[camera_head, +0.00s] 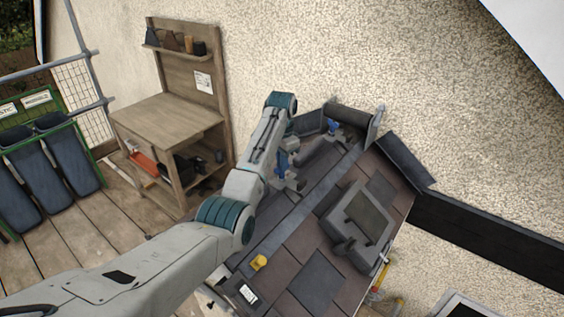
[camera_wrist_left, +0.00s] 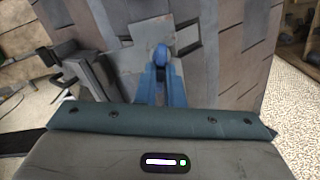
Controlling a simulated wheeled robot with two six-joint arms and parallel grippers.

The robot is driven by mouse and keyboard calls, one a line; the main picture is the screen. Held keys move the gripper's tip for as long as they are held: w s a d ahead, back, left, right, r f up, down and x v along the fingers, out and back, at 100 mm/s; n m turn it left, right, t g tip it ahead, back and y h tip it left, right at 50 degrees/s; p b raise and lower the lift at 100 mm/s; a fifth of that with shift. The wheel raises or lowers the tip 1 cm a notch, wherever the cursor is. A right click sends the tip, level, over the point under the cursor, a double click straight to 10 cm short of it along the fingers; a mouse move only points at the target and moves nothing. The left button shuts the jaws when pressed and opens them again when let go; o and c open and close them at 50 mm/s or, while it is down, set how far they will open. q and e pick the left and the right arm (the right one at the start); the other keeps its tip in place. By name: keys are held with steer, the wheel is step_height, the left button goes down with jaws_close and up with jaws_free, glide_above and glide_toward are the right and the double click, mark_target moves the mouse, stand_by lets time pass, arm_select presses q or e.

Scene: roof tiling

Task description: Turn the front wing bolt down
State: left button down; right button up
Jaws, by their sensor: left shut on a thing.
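The front wing bolt (camera_wrist_left: 161,52) shows in the left wrist view as a small rounded blue piece between the tips of my left gripper (camera_wrist_left: 160,68). The gripper's two blue fingers are shut on it. In the head view my left gripper (camera_head: 282,169) points down at the roof's left strip, and the arm and fingers largely hide the bolt. Another blue fitting (camera_head: 333,126) stands farther up the same strip, apart from the gripper. The bolt's thread and how far down it sits cannot be seen. My right gripper is not in view.
A grey roof window frame (camera_head: 357,222) stands on the tiles to the right of the gripper. A yellow piece (camera_head: 259,262) lies near the lower edge. A wooden workbench (camera_head: 165,110) stands left, by the rough wall (camera_head: 300,50). A dark gutter-like beam (camera_head: 490,240) runs right.

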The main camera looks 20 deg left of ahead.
arm_select(q)
steer(key=shift+w+r+m, duration=0.2)
steer(key=shift+r+m, duration=0.2)
steer(key=c, duration=1.6)
jaws_free()
steer(key=shift+o, duration=0.3)
steer(key=shift+s, duration=0.2)
steer(key=shift+f, duration=0.1)
